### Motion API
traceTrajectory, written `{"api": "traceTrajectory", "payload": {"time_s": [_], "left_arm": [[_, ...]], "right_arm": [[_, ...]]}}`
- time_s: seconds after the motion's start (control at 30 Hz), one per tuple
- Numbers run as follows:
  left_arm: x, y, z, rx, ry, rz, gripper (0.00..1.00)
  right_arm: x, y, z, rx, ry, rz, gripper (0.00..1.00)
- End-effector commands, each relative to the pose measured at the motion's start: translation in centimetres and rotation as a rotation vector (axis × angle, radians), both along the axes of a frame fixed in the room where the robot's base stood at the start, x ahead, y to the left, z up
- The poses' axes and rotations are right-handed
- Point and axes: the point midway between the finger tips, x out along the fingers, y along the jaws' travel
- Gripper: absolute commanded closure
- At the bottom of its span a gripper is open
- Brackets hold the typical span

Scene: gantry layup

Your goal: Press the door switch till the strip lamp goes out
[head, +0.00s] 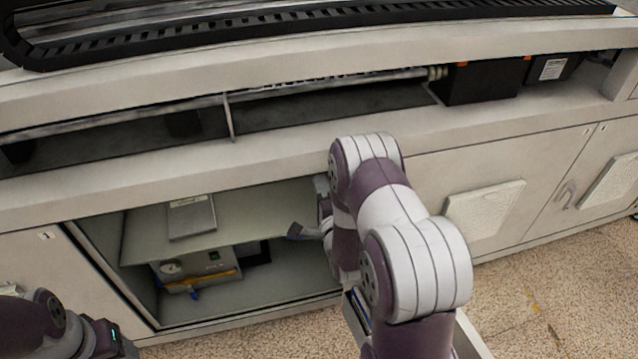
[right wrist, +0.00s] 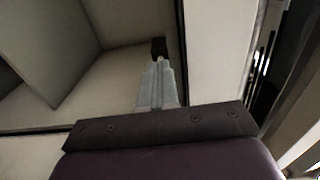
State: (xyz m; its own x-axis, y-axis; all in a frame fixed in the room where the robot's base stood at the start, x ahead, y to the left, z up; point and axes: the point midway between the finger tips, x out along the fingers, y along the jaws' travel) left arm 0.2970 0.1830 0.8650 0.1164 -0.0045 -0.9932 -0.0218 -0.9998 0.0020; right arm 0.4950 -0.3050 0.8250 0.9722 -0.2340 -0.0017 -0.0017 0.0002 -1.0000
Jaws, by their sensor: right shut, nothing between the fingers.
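In the right wrist view, my right gripper (right wrist: 158,62) is shut and empty, its pale fingers inside the cabinet opening near the frame. A small dark block (right wrist: 158,46), which looks like the door switch, sits in the corner just beyond the fingertips. I cannot tell whether they touch. In the head view my right arm reaches to the right end of the open cabinet (head: 280,285) and hides most of its hand and the switch. No strip lamp can be made out in either view. My left arm's dark end (head: 105,340) is at the bottom left, its fingers unseen.
The cabinet has a shelf (head: 265,212) with a flat grey box (head: 191,217) on it and an instrument box (head: 205,268) below. A pale open part (head: 472,340) stands beside my right arm. Closed doors (head: 483,212) lie right. The beam overhangs the opening.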

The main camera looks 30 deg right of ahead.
Motion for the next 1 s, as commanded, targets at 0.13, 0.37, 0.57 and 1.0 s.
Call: {"api": "traceTrajectory", "payload": {"time_s": [0.13,0.37,0.57,1.0], "left_arm": [[0.0,0.0,0.0,0.0,0.0,0.0,0.36],[0.0,0.0,-0.5,0.0,0.0,0.0,0.36],[0.0,0.0,-0.7,0.0,0.0,0.0,0.36],[0.0,0.0,-0.7,0.0,0.0,0.0,0.36]], "right_arm": [[0.0,0.0,0.0,0.0,0.0,0.0,1.0],[1.0,-0.2,-0.1,-0.001,-0.004,0.001,1.0],[2.5,-0.6,0.1,-0.001,-0.005,0.001,1.0],[2.5,-0.6,0.3,-0.002,-0.009,0.0,1.0]]}}
